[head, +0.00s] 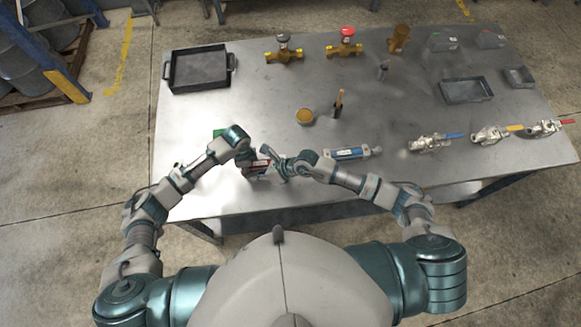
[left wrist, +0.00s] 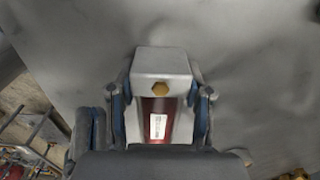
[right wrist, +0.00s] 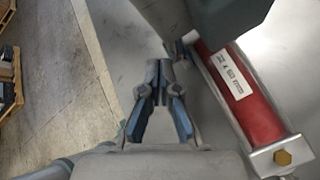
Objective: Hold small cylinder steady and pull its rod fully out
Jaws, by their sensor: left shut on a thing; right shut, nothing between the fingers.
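The small cylinder (right wrist: 250,100) has a red body with a white label and metal end caps; its rod cannot be made out. It also shows end-on in the left wrist view (left wrist: 164,62), between the fingers of my left gripper (left wrist: 162,95), which is shut on it. In the head view the cylinder (head: 259,166) is near the table's front edge, partly covered by my arms. My right gripper (right wrist: 161,70) is shut and empty, beside the cylinder and apart from its red body. In the head view the right gripper (head: 268,152) is close by it.
Several valves (head: 430,142) stand at the right. A brush-like tool (head: 338,103) and a yellow-topped round tin (head: 305,116) are mid-table. A dark tray (head: 200,70) is at the back left.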

